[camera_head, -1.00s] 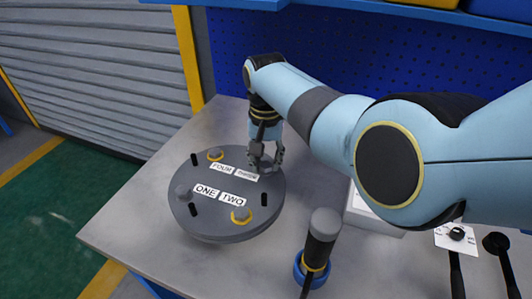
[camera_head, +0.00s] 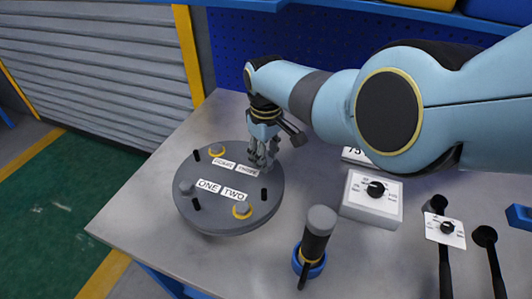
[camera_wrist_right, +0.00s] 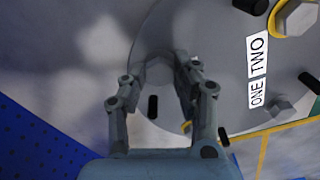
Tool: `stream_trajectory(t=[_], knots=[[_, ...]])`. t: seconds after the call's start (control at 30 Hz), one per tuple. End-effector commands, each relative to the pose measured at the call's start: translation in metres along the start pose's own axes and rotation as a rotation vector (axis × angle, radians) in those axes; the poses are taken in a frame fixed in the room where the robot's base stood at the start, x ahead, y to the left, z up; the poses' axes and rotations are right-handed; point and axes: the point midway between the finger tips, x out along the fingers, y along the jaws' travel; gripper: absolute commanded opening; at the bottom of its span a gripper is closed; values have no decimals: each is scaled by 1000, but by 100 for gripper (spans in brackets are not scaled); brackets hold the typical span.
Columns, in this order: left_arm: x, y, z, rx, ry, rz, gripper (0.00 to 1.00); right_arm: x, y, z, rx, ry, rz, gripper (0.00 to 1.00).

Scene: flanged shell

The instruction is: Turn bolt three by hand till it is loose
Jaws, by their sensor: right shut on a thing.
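The round grey flanged cover (camera_head: 215,219) lies on the bench, with labels ONE, TWO, THREE and FOUR. Bolt three, beside the THREE label (camera_head: 247,170), is mostly hidden by my right gripper (camera_head: 262,162). That gripper points down at the cover's far right edge. In the right wrist view its fingers (camera_wrist_right: 158,84) are closed around a grey bolt head (camera_wrist_right: 157,70). Bolt one (camera_head: 187,187) shows no yellow ring. Bolt two (camera_head: 241,209) and bolt four (camera_head: 216,150) have yellow rings under their heads. My left gripper is not in view.
Black pins stand up from the cover. A grey-capped handheld tool (camera_head: 317,235) stands in a blue ring holder at the front. A white box with a dial (camera_head: 372,198) and black-handled tools (camera_head: 489,240) are to the right.

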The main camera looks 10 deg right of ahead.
Motion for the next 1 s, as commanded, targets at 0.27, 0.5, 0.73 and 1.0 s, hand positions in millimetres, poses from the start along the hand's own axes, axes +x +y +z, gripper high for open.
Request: stream_trajectory(t=[0.27, 0.5, 0.73, 1.0], knots=[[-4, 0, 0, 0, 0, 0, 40, 4, -2, 4, -263, -8, -7, 0], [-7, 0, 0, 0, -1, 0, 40, 4, -3, 4, -489, -9, -9, 0], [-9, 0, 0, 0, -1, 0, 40, 5, -3, 4, -684, -8, -10, 0], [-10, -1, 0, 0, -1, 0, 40, 5, -3, 4, -847, -7, -11, 0]])
